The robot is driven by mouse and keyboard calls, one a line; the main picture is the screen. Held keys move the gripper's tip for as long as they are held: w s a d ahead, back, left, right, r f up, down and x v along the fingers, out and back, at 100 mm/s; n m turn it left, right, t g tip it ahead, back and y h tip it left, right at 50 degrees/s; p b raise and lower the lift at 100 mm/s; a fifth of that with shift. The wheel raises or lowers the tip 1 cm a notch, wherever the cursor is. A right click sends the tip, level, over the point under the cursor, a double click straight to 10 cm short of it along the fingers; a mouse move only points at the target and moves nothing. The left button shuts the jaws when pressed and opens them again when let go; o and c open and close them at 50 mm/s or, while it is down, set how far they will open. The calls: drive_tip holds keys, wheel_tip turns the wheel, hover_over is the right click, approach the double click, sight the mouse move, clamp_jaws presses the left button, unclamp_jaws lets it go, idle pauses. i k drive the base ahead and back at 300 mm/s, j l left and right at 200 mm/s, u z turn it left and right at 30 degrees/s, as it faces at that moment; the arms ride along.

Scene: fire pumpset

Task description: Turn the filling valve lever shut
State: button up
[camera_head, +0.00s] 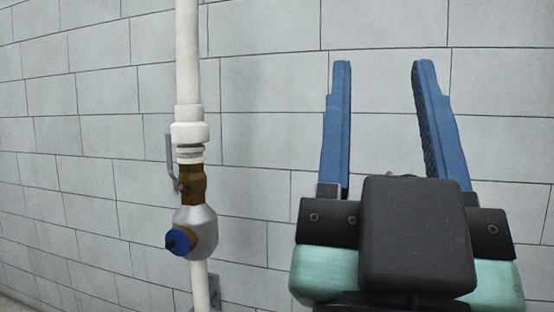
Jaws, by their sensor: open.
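The filling valve is a brown brass body (191,184) on a vertical white pipe, left of the middle. Its grey lever (171,164) stands upright along the left side of the pipe, roughly parallel to it. My gripper (382,70) is at the right, its two blue fingers wide apart and pointing up in the picture. It is open with nothing between the fingers, only wall behind them. The gripper is well to the right of the valve and lever and does not touch them.
Below the valve is a grey rounded fitting (204,222) with a blue knob (179,243) facing left. The white pipe (188,50) runs up and down near a grey block wall (265,60). A grey bracket (215,290) shows by the lower pipe. The space between pipe and gripper looks clear.

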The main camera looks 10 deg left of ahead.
sight(168, 141)
drive_tip(key=u, duration=0.95)
drive_tip(key=i+l+u, duration=0.7)
drive_tip(key=i, duration=0.1)
